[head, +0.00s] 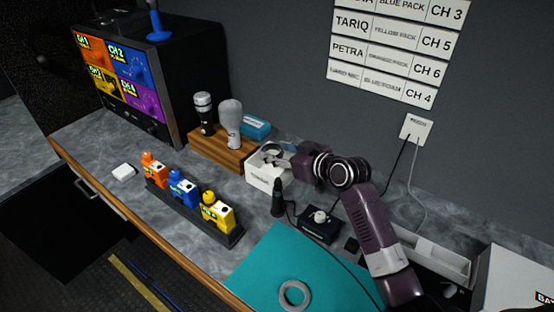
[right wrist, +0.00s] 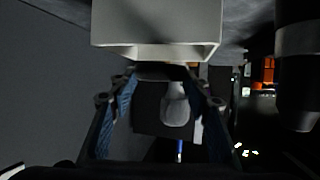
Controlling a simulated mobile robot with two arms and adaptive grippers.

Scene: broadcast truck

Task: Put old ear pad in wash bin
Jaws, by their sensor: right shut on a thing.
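The wash bin (head: 266,178) is a small white open box on the counter, left of my right arm in the head view. Its white wall (right wrist: 155,30) fills the top of the right wrist view. My right gripper (head: 286,150) is at the bin's top, shut on a dark ring, the old ear pad (head: 271,150). The pad shows at the bin's opening; I cannot tell how far inside it sits. In the right wrist view the fingertips (right wrist: 165,75) are close to the bin's rim, and the pad is hard to make out. My left gripper is out of view.
A light grey ring (head: 294,295) lies on the teal mat (head: 270,262). A wooden stand (head: 220,150) with microphones is behind the bin. A rack (head: 195,215) of coloured packs stands front left. A small black box (head: 319,225) with a knob and cables is right of the bin.

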